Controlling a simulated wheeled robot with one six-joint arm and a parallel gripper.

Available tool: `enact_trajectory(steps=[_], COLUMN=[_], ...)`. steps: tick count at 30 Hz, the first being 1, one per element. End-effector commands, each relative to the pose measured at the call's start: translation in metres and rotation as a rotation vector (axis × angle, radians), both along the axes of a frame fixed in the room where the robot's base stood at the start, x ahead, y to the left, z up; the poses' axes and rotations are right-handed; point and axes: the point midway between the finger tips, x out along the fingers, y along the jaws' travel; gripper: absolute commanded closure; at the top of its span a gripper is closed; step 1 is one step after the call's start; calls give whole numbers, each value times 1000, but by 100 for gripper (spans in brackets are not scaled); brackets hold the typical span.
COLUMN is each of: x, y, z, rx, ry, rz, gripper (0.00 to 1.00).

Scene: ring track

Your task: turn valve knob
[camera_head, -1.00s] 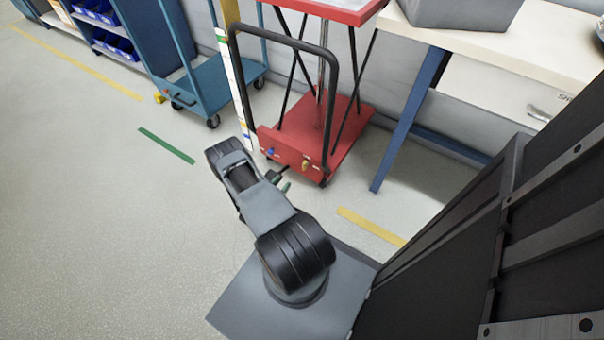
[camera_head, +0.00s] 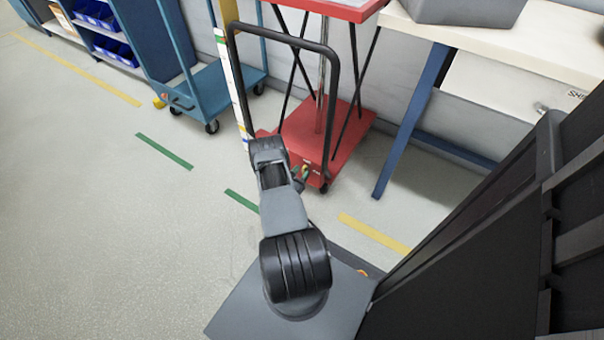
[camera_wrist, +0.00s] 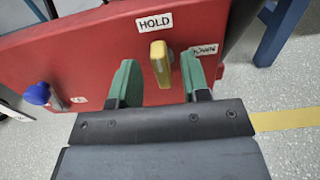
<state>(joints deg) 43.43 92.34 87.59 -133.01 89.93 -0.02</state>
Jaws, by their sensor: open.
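The yellow valve knob (camera_wrist: 160,64) stands out from the red panel (camera_wrist: 80,50) of the lift cart, under a HOLD label. Its flat handle is close to upright. My gripper (camera_wrist: 158,66) is open. In the wrist view its two green fingers lie to the left and right of the knob, with a gap on each side. I cannot tell how far the fingertips reach along the knob's depth. The right finger partly covers a second label, which seems to read DOWN. In the head view my gripper (camera_head: 300,172) is at the red cart's low front.
A blue knob (camera_wrist: 38,93) is on the panel's left. The red lift cart (camera_head: 345,135) has a black push handle (camera_head: 333,75). A workbench leg (camera_head: 408,125) stands to its right and a blue trolley (camera_head: 205,92) to its left. Open floor (camera_head: 90,220) lies left.

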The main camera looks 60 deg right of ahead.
Motion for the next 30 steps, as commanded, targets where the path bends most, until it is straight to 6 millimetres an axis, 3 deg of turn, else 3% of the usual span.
enact_trajectory(steps=[14, 27, 30], x=[0, 0, 0], y=[-11, -10, -10], z=[0, 0, 0], rx=[-1, 0, 0], ry=[1, 1, 1], rz=[0, 0, 0], gripper=[57, 98, 100])
